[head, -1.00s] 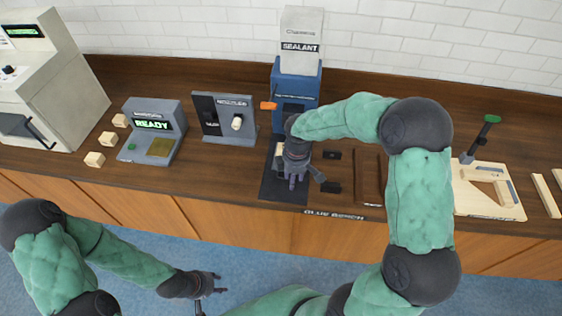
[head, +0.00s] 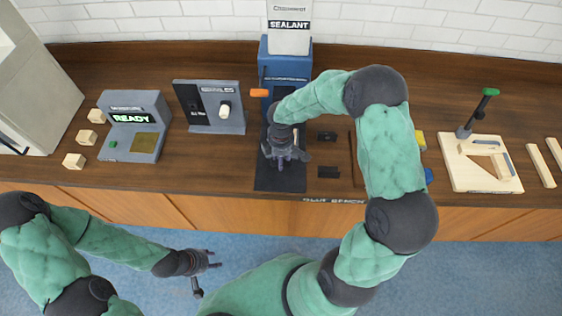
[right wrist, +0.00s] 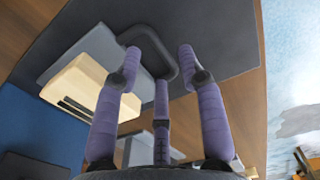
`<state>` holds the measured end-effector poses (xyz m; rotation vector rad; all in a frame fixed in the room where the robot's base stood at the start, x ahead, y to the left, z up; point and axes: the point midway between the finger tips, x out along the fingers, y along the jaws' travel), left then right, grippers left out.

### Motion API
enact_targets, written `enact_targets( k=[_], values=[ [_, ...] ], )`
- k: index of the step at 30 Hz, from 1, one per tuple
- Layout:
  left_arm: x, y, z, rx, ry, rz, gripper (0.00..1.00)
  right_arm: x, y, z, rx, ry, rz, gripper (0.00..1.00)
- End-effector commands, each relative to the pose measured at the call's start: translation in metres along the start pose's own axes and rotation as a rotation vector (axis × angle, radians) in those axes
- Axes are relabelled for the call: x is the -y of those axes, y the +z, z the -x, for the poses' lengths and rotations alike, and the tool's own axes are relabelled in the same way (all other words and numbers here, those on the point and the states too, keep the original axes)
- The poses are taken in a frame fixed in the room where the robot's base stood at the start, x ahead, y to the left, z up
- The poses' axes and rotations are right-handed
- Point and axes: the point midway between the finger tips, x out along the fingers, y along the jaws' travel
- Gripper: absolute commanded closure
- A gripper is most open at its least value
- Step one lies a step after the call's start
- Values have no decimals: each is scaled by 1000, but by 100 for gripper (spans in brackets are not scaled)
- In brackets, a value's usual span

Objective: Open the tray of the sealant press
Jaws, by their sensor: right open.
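The sealant press (head: 286,68) is a blue and white machine at the back middle of the bench, with an orange lever (head: 259,92) at its left. My right gripper (head: 287,161) points down in front of it, over a dark mat (head: 279,184). In the right wrist view its three fingers (right wrist: 160,60) are spread and empty around a dark loop handle (right wrist: 183,66). The handle is at the end of a grey tray (right wrist: 99,47) bearing a cream slotted block (right wrist: 85,85). Contact with the handle cannot be told. My left gripper (head: 208,265) is open, below the bench front.
A grey READY device (head: 133,125), a dispenser with a white knob (head: 210,107) and small wooden blocks (head: 86,138) stand at left. Two black pieces (head: 328,171) lie right of the mat. My right arm hides some bench.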

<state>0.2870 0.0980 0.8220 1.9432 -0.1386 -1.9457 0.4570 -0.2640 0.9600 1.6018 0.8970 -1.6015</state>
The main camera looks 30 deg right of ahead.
Motion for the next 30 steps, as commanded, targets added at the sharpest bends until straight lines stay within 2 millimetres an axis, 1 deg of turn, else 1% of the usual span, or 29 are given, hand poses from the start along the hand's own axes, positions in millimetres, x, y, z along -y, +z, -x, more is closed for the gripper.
enact_targets(
  k=[1, 6, 15, 16, 17, 18, 20, 27, 30],
  values=[
    [0, 0, -1, 0, 0, 0, 60, 0, 0, -7, 2, -2, 1, 60],
    [1, 0, -2, 0, 0, 0, 60, 0, 0, -17, 0, 0, -1, 60],
    [1, 0, -2, 0, 0, 0, 60, 0, 0, -19, 0, 0, 0, 60],
    [1, 0, -2, 0, 0, 0, 60, 0, 0, -19, 0, 0, 0, 62],
    [1, 0, -2, 0, 0, 0, 60, 0, 0, -19, 0, 0, 0, 71],
    [1, 0, -2, 0, 0, 0, 60, 0, 0, -19, 0, 0, 0, 82],
    [1, 0, -2, 0, 0, 0, 60, 0, 0, -19, 0, 0, 0, 99],
    [1, 0, -2, 0, 0, 0, 60, 1, 0, -19, 0, 0, 0, 100],
    [1, 0, -3, 0, 0, 0, 60, 10, 0, -19, 1, -1, 3, 100]
  ],
)
